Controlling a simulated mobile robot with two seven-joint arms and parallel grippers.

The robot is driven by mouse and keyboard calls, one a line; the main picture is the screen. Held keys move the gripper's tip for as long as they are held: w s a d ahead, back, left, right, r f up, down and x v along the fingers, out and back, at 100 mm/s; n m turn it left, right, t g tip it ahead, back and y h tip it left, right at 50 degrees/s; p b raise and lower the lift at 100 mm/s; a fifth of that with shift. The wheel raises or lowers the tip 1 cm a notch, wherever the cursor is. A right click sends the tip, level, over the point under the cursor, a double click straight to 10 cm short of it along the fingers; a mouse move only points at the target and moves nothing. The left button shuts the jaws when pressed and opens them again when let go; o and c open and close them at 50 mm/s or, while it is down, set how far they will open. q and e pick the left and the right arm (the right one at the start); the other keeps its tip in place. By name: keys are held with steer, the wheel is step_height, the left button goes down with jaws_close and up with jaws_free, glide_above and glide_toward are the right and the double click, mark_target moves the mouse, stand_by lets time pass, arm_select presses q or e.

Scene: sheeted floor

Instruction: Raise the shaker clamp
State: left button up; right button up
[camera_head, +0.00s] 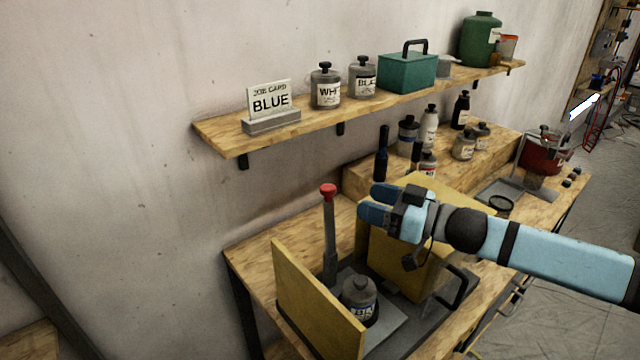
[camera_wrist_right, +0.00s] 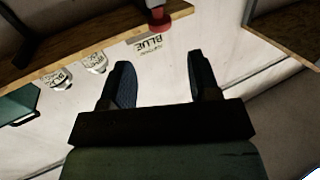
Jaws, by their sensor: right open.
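The shaker on the bench has a yellow side panel (camera_head: 318,300) and a yellow box-like part with a black handle (camera_head: 455,288). A grey upright lever (camera_head: 330,240) with a red knob (camera_head: 328,192) rises between them. A grey bottle with a black cap (camera_head: 360,298) stands on the shaker's base beside the lever. I cannot make out a separate clamp. My right gripper (camera_head: 376,205) is open and empty, right of the red knob and apart from it. In the right wrist view the knob (camera_wrist_right: 160,22) is beyond the open fingers (camera_wrist_right: 163,82). My left gripper is out of view.
The wall shelf (camera_head: 220,135) above holds a BLUE job card (camera_head: 270,103), two grey bottles, a teal toolbox (camera_head: 407,72) and a green container (camera_head: 481,40). Several bottles stand on the raised bench ledge behind my right gripper. A red pot (camera_head: 543,152) is at the far right.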

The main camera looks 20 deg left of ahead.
mark_target(322, 186)
steer(key=a, duration=0.3)
steer(key=w+a+p, duration=0.1)
steer(key=a, duration=0.3)
steer(key=w+a, duration=0.1)
steer(key=a, duration=0.3)
steer(key=shift+a+p, duration=0.2)
steer(key=shift+p, duration=0.15)
steer(key=shift+c, duration=0.5)
